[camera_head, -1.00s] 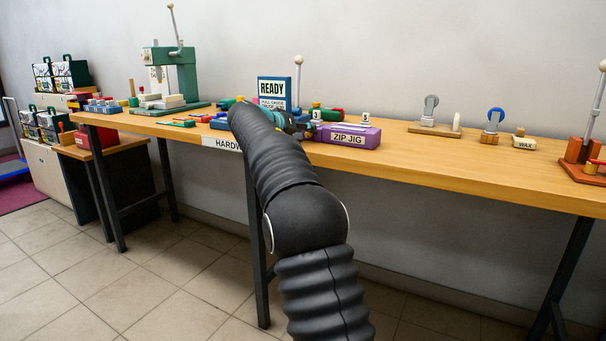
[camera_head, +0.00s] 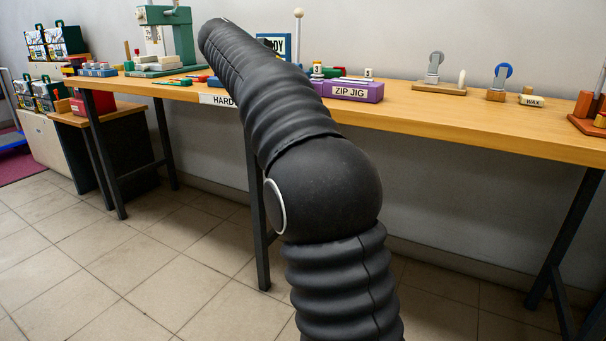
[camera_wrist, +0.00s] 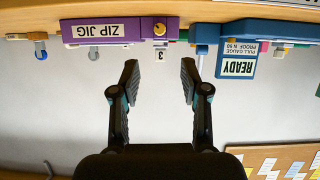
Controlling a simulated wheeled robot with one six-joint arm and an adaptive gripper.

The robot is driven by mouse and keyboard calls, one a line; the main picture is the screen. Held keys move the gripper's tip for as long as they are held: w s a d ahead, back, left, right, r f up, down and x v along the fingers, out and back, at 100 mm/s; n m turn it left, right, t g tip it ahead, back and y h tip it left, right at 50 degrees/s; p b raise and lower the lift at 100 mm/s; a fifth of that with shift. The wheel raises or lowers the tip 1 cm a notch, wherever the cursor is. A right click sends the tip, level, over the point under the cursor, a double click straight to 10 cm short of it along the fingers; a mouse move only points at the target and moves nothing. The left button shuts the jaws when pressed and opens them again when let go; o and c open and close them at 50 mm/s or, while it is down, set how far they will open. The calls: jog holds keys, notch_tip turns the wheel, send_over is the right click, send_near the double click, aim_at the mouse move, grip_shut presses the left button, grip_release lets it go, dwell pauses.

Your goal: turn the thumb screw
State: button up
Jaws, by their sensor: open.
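The purple zip jig (camera_head: 352,92) stands on the bench, lettered ZIP JIG. In the wrist view, which is upside down, the jig (camera_wrist: 134,40) is at the top. A small round brass knob (camera_wrist: 159,29), which looks like the thumb screw, sits on its face by a tag marked 3 (camera_wrist: 160,56). My gripper (camera_wrist: 160,80) is open and empty. Its two fingers point toward the knob, one on each side in the picture, apart from the jig. In the head view my gripper is hidden behind my arm.
A blue READY sign (camera_wrist: 238,55) stands beside the jig; in the head view my arm partly covers it. A green press (camera_head: 168,38) is at the left of the bench (camera_head: 450,122). A wheel on a block (camera_head: 500,78) and a WAX block (camera_head: 531,99) are at the right.

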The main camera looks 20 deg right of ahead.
jog(key=s+a+f+n+y, duration=0.2)
jog(key=s+a+f+n, duration=0.15)
jog(key=f, duration=0.65)
jog(key=s+f+n+g+y+p, duration=0.1)
jog(key=s+f, duration=0.2)
jog(key=s, duration=0.5)
jog(key=s+f+n+g, duration=0.1)
jog(key=s+f, duration=0.2)
jog(key=s, duration=0.5)
jog(key=shift+s+f+y+p, duration=0.25)
jog(key=shift+f+y+p, duration=0.05)
jog(key=shift+y+p, duration=0.1)
